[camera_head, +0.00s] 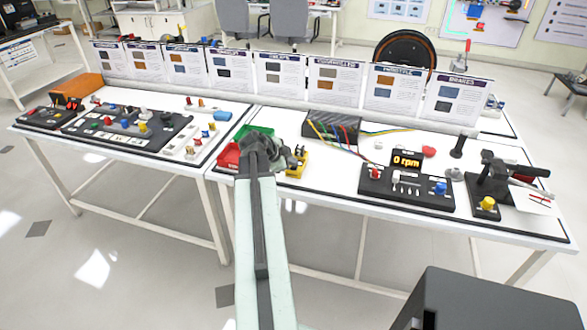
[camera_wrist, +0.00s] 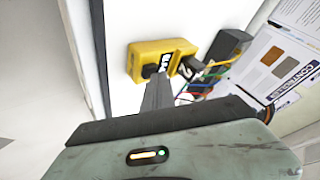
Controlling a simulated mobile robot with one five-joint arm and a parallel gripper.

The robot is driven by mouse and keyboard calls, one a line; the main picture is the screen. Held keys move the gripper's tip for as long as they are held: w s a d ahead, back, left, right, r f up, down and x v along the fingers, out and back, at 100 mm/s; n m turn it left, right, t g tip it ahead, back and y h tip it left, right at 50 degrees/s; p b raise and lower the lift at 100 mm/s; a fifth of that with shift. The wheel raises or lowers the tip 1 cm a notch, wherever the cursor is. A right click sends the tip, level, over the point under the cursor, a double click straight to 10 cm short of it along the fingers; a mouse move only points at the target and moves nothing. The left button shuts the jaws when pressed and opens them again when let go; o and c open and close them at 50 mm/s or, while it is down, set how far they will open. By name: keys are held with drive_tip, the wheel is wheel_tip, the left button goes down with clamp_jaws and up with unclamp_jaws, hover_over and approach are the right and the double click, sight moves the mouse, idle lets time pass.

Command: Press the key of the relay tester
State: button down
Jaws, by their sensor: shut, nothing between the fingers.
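A small yellow device (camera_head: 298,164), probably the relay tester, stands on the white bench near its front edge; no label on it is readable. In the wrist view the yellow device (camera_wrist: 146,52) shows a black part at its lower side and several small black-and-white marks. My gripper (camera_head: 295,157) is shut and empty, right by the device. In the wrist view my gripper (camera_wrist: 158,80) overlaps the device's lower edge and hides part of it. I cannot tell whether it touches the device or which part is the key.
A red bin (camera_head: 228,156) and a green bin (camera_head: 253,131) sit left of my gripper. A black box with coloured wires (camera_head: 331,126) stands behind the device. A control panel reading 0 rpm (camera_head: 406,188) is to the right. Upright cards (camera_head: 335,82) line the back.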

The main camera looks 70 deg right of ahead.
sight(292, 168)
drive_tip(key=shift+r+p, duration=0.85)
drive_tip(key=shift+p, duration=0.05)
wheel_tip(292, 168, up, 5)
drive_tip(key=p, duration=0.5)
idle(0.6)
